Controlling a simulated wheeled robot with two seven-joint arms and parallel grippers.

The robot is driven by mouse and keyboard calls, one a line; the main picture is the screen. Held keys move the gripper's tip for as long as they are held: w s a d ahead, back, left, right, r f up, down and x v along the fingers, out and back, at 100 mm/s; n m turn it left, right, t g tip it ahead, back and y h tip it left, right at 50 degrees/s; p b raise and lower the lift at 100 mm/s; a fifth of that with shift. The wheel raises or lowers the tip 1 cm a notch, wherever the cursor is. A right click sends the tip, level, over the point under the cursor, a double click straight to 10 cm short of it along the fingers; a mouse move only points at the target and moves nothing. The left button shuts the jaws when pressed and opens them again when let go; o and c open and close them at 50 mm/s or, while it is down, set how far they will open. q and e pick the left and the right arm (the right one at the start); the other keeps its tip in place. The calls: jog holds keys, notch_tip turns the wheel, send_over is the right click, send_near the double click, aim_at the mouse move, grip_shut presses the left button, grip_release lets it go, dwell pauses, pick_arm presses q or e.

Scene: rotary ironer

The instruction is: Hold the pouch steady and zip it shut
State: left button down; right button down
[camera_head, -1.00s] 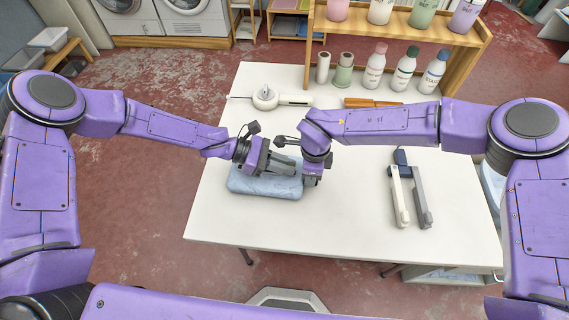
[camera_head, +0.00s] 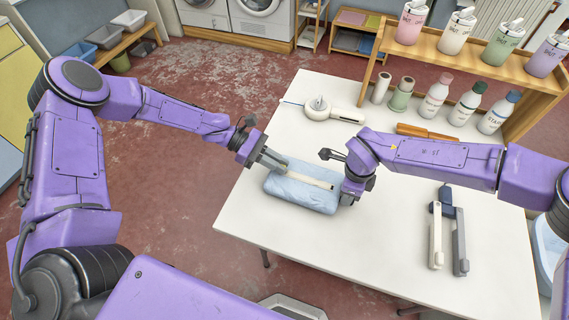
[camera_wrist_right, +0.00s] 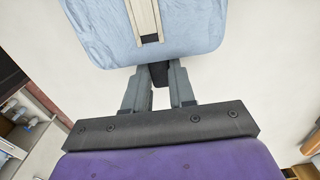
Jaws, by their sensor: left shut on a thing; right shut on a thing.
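The light blue pouch (camera_head: 298,200) lies flat on the white table, with a pale zip strip (camera_head: 312,180) along its top. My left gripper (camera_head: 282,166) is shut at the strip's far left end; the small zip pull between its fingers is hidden. My right gripper (camera_head: 347,198) is at the pouch's right end. In the right wrist view, its fingers (camera_wrist_right: 160,78) are shut on a dark tab (camera_wrist_right: 160,73) at the pouch's edge. The pouch (camera_wrist_right: 195,30) and the strip's near end (camera_wrist_right: 147,22) also show there.
A white round device (camera_head: 322,108) lies behind the pouch. A grey and white two-armed tool (camera_head: 447,230) lies to the right. Bottles (camera_head: 435,97) and a wooden shelf (camera_head: 455,50) stand at the back. The table's front (camera_head: 320,245) is clear.

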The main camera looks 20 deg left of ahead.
pick_arm(q)
jog(key=shift+a, duration=0.1)
pick_arm(e)
jog(key=shift+d, duration=0.1)
pick_arm(q)
jog(key=c, duration=1.1)
grip_release()
jog(key=v, duration=1.2)
pick_arm(e)
jog(key=c, duration=0.9)
grip_release()
jog(key=shift+o, duration=0.2)
